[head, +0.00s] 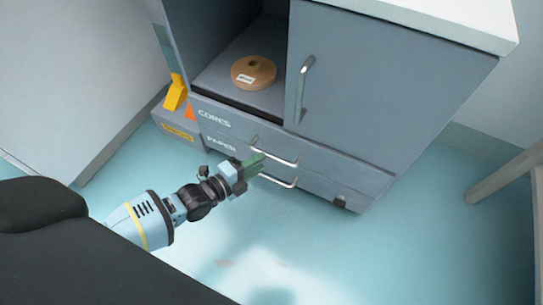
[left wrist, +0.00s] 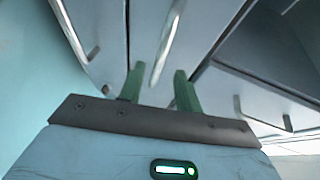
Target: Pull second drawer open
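The grey cabinet has two drawers low down: an upper one marked CORES (head: 214,119) and a lower one marked PAPER (head: 222,144). Each has a silver bar handle, the upper handle (head: 276,158) above the lower handle (head: 277,182). My left gripper (head: 256,165), with green fingers, is at the left ends of these handles. In the left wrist view the fingers (left wrist: 159,78) stand apart, with a silver bar (left wrist: 166,48) seen between them. I cannot tell which handle that bar is or whether the fingers touch it. Both drawers look closed. My right gripper is out of view.
A tan disc (head: 253,73) lies in the open compartment above the drawers, beside a closed door with a handle (head: 303,88). An orange-yellow item (head: 175,93) is at the cabinet's left side. The floor (head: 300,245) in front is clear.

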